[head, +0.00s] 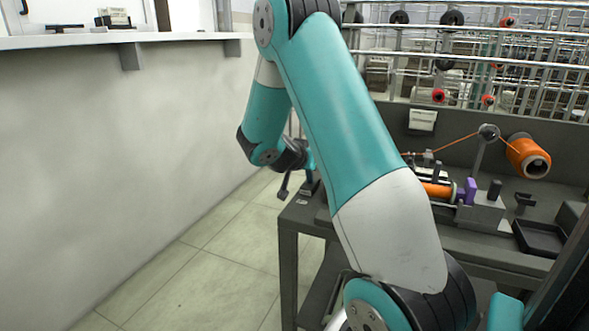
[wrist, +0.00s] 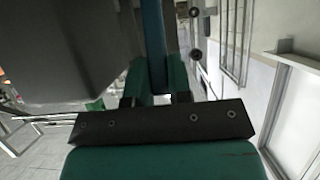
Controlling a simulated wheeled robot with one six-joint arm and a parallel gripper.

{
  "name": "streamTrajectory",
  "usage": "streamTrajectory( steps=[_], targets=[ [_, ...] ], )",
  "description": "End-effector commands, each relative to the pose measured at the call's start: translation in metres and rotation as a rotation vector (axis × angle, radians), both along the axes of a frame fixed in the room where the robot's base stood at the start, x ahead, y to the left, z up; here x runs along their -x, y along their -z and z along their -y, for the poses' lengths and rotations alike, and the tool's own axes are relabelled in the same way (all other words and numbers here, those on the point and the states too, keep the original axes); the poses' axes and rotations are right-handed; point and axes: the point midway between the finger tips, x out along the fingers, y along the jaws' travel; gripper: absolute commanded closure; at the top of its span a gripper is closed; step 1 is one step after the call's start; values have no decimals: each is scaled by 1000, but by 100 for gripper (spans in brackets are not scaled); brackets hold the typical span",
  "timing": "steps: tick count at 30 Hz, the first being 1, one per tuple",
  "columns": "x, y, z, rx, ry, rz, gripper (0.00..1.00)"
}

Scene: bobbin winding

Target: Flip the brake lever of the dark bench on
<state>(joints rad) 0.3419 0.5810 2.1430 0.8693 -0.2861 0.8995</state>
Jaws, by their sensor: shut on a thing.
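The dark bench (head: 288,222) stands on the right in the head view. My gripper (head: 307,160) is at its near left corner, partly hidden behind my own arm. In the wrist view my gripper (wrist: 158,88) has its two green fingers closed on a narrow blue bar (wrist: 154,45), which seems to be the brake lever. In the head view a small dark mount (head: 308,184) stands on the bench corner just below the gripper. The lever's exact angle cannot be told.
On the bench are an orange spool (head: 527,156), a winding unit with a purple block (head: 469,191) and a black tray (head: 541,238). A rack with bobbins (head: 452,18) stands behind. A wall with a shelf (head: 180,37) is at left, with clear tiled floor (head: 200,264) between.

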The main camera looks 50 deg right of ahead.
Motion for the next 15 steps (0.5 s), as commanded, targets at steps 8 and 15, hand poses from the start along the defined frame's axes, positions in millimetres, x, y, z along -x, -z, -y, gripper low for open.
streamTrajectory(
  steps=[8,15],
  targets=[
    [2,0,1,4,4,0,100],
    [1,1,0,3,3,-1,55]
  ],
)
